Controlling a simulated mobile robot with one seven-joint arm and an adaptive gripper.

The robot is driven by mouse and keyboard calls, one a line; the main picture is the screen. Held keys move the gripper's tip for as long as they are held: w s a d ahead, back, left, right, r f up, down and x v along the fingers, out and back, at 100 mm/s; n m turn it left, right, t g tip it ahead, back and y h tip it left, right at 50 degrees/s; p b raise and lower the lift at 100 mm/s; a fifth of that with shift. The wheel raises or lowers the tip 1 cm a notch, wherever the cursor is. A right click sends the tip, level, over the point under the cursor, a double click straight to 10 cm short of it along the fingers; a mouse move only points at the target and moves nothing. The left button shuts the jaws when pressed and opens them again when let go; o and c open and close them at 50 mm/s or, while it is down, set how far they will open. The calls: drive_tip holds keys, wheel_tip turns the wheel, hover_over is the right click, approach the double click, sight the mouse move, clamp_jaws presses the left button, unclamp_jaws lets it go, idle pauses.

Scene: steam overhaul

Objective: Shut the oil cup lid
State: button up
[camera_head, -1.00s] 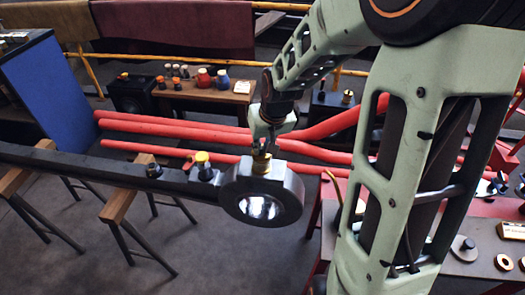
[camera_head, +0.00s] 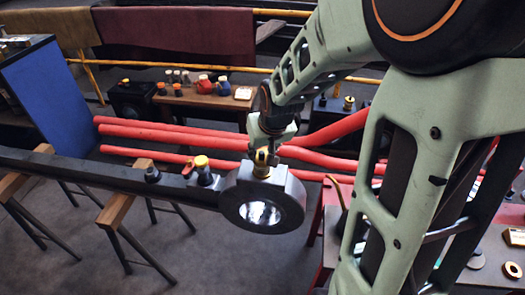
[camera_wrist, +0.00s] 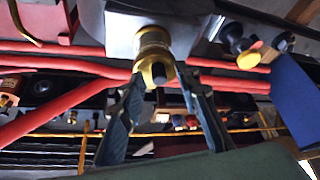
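The oil cup (camera_head: 262,167) is a small brass cup standing on top of the round grey end (camera_head: 262,200) of a long dark rod. In the wrist view the brass oil cup (camera_wrist: 153,42) shows close up, with a gold part and a dark round spot at its near end. I cannot clearly tell the lid's angle. My gripper (camera_head: 266,146) is just above the cup. In the wrist view my gripper (camera_wrist: 163,84) is open, with one dark finger on each side of the cup's near end. I cannot tell whether a finger touches it.
A yellow-capped fitting (camera_head: 202,164) and a dark fitting (camera_head: 153,174) stand on the rod to the left. Wooden-topped trestles (camera_head: 126,207) support the rod. Red pipes (camera_head: 180,134) run behind. A low table (camera_head: 205,101) with bottles stands farther back.

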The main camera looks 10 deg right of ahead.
sight(262, 155)
drive_tip(key=shift+r, duration=0.1)
wheel_tip(262, 155, up, 10)
idle(0.6)
